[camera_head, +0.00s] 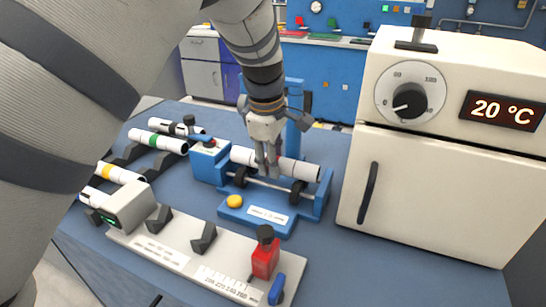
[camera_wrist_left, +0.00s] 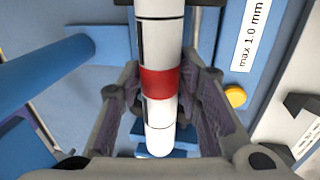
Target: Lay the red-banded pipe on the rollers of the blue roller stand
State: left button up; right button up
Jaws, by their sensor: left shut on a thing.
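The red-banded pipe (camera_head: 300,170) is white and lies lengthwise above the blue roller stand (camera_head: 311,207). Black rollers (camera_head: 298,190) sit just under the pipe. I cannot tell whether the pipe touches them. My right gripper is not in view.
Several other white pipes, one with a green band (camera_head: 153,140) and one with a yellow band (camera_head: 104,167), lie on dark supports at the left. A grey measuring plate (camera_head: 170,257) with a red clamp (camera_head: 265,256) is in front. A cream oven (camera_head: 440,190) stands close at the right.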

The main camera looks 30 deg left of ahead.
pick_arm(q)
jog(key=shift+f, duration=0.25)
jog(key=o, duration=1.3)
jog(key=r, duration=0.4)
jog(key=s+r, duration=0.1)
jog(key=r, duration=0.3)
jog(key=s+r, duration=0.1)
jog(key=r, duration=0.2)
jog(key=shift+s+d+r, duration=0.1)
jog(key=shift+s+r, duration=0.05)
jog(key=shift+r, duration=0.25)
